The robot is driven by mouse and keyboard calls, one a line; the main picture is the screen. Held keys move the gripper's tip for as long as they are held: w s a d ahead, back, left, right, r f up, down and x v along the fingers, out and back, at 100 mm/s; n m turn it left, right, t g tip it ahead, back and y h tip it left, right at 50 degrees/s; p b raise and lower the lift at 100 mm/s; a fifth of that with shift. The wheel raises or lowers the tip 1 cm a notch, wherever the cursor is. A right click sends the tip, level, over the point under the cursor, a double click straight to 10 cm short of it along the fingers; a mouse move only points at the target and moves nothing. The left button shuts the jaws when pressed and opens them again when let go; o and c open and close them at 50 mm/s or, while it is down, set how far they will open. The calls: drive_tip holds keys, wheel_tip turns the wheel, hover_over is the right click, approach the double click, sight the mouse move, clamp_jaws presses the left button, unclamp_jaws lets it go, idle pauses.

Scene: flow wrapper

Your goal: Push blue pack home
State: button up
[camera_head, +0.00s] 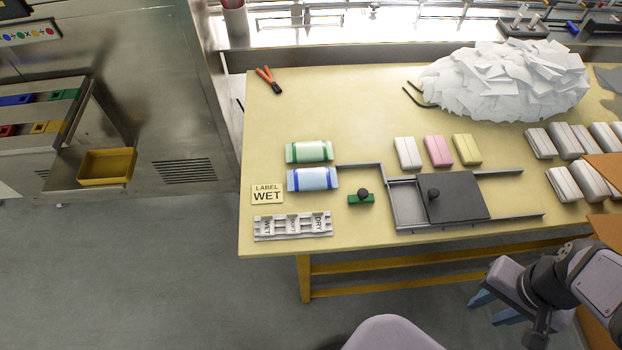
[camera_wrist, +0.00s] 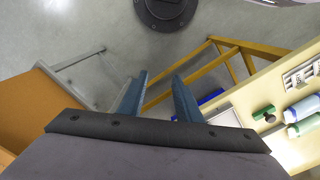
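The blue pack (camera_head: 313,179), pale with darker blue ends, lies on the left part of the yellow table (camera_head: 370,110). A similar green pack (camera_head: 309,151) lies just behind it. A thin metal rail (camera_head: 358,165) starts close to the blue pack's right end and leads to a metal tray with a dark sliding plate (camera_head: 460,196). My gripper (camera_head: 497,304) hangs off the table's front edge at the lower right, well away from the packs. In the wrist view, its two blue fingers (camera_wrist: 158,98) stand apart with nothing between them.
A "LABEL WET" card (camera_head: 267,194) and a grey WET/DRY holder (camera_head: 293,225) lie left of and in front of the blue pack. A green block with a black knob (camera_head: 361,198) sits to its right. White, pink and yellow blocks (camera_head: 438,151) stand behind the plate. The table's middle back is clear.

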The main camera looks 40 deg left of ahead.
idle(0.3)
drive_tip(key=c, duration=0.4)
drive_tip(key=shift+w+a, duration=0.15)
drive_tip(key=shift+w, duration=0.1)
clamp_jaws()
drive_tip(key=w+a+n+y+b, duration=0.1)
drive_tip(key=w+a+n, duration=0.5)
drive_tip(key=a, duration=0.5)
drive_tip(key=w+a+n+y+b, duration=0.1)
drive_tip(key=w+a+n, duration=0.55)
drive_tip(key=a, duration=0.45)
drive_tip(key=s+a+n+g, duration=0.1)
drive_tip(key=s+a+n, duration=0.2)
drive_tip(key=a, duration=0.6)
drive_tip(key=s+a+f+n, duration=0.1)
drive_tip(key=s+a+n, duration=0.3)
drive_tip(key=a, duration=0.6)
drive_tip(key=s+a+f+n+g, duration=0.1)
drive_tip(key=s+a+n, duration=0.2)
drive_tip(key=a+n, duration=0.4)
drive_tip(key=shift+s+a+f+g+y+b, duration=0.15)
drive_tip(key=shift+s+a+g+y+b, duration=0.15)
drive_tip(key=shift+a, duration=0.95)
